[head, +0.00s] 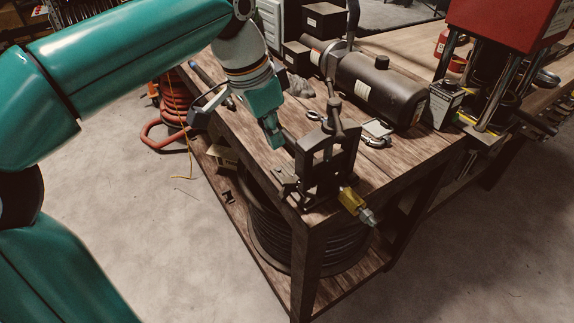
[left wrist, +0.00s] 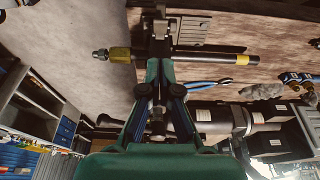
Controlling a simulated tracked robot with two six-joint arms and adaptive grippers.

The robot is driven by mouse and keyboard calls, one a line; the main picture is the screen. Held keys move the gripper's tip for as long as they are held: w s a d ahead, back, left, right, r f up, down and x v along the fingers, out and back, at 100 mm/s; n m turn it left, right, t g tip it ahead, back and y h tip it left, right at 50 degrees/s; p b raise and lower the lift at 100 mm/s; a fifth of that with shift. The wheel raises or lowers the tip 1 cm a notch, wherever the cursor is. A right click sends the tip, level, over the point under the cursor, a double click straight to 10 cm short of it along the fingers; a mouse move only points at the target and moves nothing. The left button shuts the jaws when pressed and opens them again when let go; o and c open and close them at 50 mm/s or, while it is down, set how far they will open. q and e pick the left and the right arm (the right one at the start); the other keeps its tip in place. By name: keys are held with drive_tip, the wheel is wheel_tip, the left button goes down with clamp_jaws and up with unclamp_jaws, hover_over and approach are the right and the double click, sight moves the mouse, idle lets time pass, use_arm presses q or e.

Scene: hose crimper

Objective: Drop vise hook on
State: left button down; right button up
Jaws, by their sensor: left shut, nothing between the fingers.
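The dark metal vise (head: 325,155) stands at the near corner of the wooden workbench, with a screw and handle on top. A hose with a brass fitting (head: 350,202) sticks out of its near side. In the left wrist view the vise (left wrist: 160,47) is just beyond my fingertips, and the dark hose (left wrist: 210,57) runs through it, with the fitting at left. I cannot clearly pick out the vise hook. My left gripper (head: 276,143) is shut and empty, close to the left of the vise; I cannot tell whether it touches. My right gripper is out of view.
On the workbench (head: 375,160) lie blue-handled pliers (left wrist: 210,84) and a black cylindrical tank (head: 380,88) stands behind. A red press (head: 505,22) is at the right. A coiled black hose (head: 320,240) lies on the lower shelf. The floor in front is clear.

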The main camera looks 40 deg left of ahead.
sight(290, 180)
use_arm(q)
drive_tip(key=x, duration=1)
drive_tip(key=shift+s+a, duration=0.1)
drive_tip(key=shift+s, duration=0.05)
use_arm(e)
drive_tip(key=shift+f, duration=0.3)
use_arm(q)
drive_tip(key=shift+f+b, duration=0.1)
drive_tip(key=shift+b, duration=0.2)
